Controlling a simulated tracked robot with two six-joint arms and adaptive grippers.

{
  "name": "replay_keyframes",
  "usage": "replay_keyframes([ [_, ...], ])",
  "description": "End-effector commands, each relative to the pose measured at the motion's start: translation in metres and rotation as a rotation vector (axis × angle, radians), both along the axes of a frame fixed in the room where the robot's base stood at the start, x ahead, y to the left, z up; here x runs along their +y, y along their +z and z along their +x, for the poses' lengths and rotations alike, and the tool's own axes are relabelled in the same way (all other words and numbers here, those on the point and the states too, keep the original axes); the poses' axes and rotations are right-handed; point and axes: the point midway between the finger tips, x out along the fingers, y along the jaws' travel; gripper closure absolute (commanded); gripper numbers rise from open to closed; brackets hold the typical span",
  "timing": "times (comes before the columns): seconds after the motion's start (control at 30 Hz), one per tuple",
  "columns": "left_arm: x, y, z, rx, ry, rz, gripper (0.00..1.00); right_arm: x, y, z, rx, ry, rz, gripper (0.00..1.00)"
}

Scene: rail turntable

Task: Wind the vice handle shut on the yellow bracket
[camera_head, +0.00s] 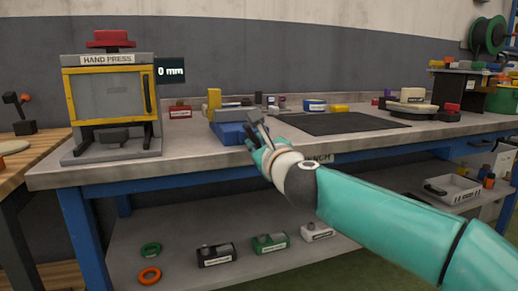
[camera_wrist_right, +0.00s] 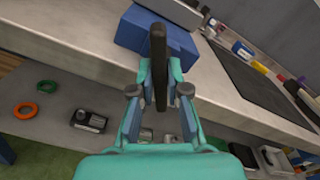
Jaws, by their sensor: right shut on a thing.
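The blue vice (camera_head: 228,133) with its grey top stands at the front of the workbench, left of centre. The yellow bracket (camera_head: 214,97) stands upright at the vice's left side; I cannot tell whether the jaws touch it. My right gripper (camera_head: 260,137) is at the vice's front. In the right wrist view my right gripper (camera_wrist_right: 159,84) is shut on the dark vice handle (camera_wrist_right: 158,52), a bar standing between its fingers. The vice's blue body (camera_wrist_right: 180,40) shows behind the handle there. My left gripper is not in view.
A hand press (camera_head: 111,95) with a yellow frame stands left of the vice. A dark mat (camera_head: 340,124) lies to the right. Small items line the bench's back. The lower shelf (camera_head: 190,274) holds rings and several small labelled devices.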

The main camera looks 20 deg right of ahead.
Motion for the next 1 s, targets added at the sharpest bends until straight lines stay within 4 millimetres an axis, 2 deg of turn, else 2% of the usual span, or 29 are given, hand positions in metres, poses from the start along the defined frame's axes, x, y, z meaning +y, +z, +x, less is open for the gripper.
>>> replay_keyframes([
  [0.03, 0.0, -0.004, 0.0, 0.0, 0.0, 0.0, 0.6, 0.002, -0.009, 0.001, 0.014, 0.004, 0.043, 1.0],
  [0.5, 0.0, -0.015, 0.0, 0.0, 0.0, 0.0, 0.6, 0.002, -0.009, 0.002, 0.027, 0.001, 0.399, 1.0],
  [1.0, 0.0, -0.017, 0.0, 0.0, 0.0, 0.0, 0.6, 0.002, -0.007, 0.002, 0.03, -0.001, 0.498, 1.0],
])
